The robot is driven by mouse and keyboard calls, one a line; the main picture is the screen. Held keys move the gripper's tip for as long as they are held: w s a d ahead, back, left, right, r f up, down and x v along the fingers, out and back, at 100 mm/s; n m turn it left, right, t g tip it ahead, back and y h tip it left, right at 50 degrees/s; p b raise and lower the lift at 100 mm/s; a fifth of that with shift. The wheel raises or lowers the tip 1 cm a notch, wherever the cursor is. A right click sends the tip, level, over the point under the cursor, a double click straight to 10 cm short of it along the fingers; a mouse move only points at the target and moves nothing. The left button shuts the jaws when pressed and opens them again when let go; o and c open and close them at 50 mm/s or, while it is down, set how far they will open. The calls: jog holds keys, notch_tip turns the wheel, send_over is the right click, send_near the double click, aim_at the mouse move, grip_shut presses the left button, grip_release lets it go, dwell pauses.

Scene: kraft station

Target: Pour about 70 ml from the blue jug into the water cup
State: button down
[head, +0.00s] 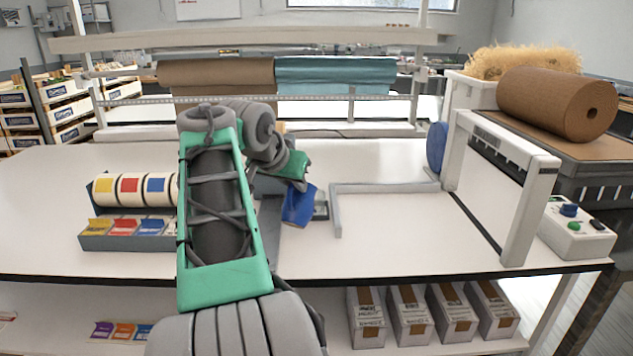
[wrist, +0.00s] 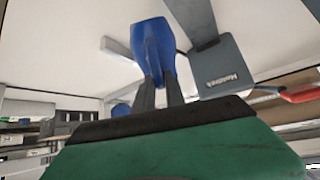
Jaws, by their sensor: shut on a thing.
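The blue jug (head: 298,207) is held tilted above the white table in the middle of the head view. It also shows at the top middle of the wrist view (wrist: 152,45). My gripper (head: 300,184) is shut on the jug; its two dark fingers (wrist: 160,85) close on the jug's near side in the wrist view. I cannot make out the water cup for certain. A small grey shape (head: 321,208) shows just right of the jug, partly hidden. No stream of water can be seen.
A grey L-shaped rail (head: 385,188) lies right of the jug, before a white arch (head: 510,160) on the table. A rack of coloured rolls (head: 130,188) and colour bins (head: 125,228) stand left of my arm. A grey labelled block (wrist: 222,70) is beside the jug in the wrist view.

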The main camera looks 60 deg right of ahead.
jog(key=shift+d+r+y+p, duration=0.4)
jog(key=shift+r+y+p, duration=0.25)
jog(key=shift+p, duration=0.7)
jog(key=shift+d+r+p, duration=0.1)
jog(key=shift+r+p, duration=0.05)
jog(key=shift+p, duration=0.35)
